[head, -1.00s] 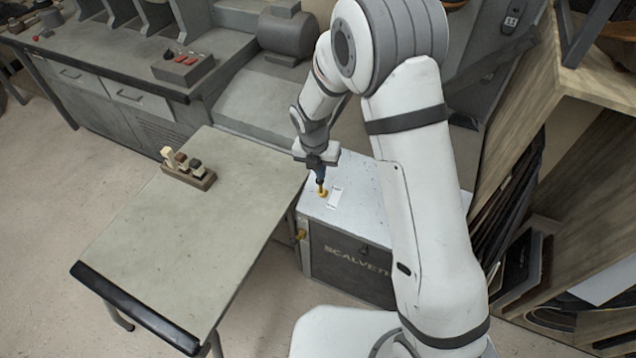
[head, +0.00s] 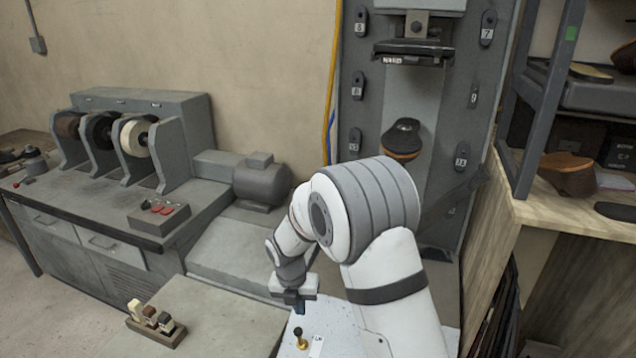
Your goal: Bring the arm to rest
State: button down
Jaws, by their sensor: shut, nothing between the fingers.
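My arm shows in the head view, bent over at the elbow with the forearm hanging down on its left side. My gripper (head: 298,308) points down above the light top of a box (head: 340,330) and is shut and empty. A small brass knob with a dark top (head: 300,338) stands on the box top just below the fingertips, apart from them. A white label (head: 316,347) lies beside the knob.
A table (head: 215,315) with a small rack of blocks (head: 155,325) is at the left. Behind it stand a bench with brushes (head: 130,140) and a motor (head: 262,182). A grey machine column (head: 420,100) rises behind the arm, and a wooden shelf unit (head: 570,215) stands at the right.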

jog(key=s+d+r+m, duration=0.4)
jog(key=d+r+m, duration=0.2)
jog(key=r+m, duration=0.2)
jog(key=s+d+r+m, duration=0.4)
jog(key=d+r+m, duration=0.3)
jog(key=m, duration=0.1)
jog(key=s+d+r+m+t, duration=0.1)
jog(key=s+d+r+m, duration=0.2)
jog(key=s+m, duration=0.5)
jog(key=s+d+r+m+t+y, duration=0.1)
jog(key=s+d+r+m, duration=0.1)
jog(key=s+d+m, duration=0.3)
jog(key=shift+s+d+r+m, duration=0.35)
jog(key=shift+s+m, duration=1.2)
jog(key=shift+m, duration=1.15)
jog(key=shift+a, duration=0.1)
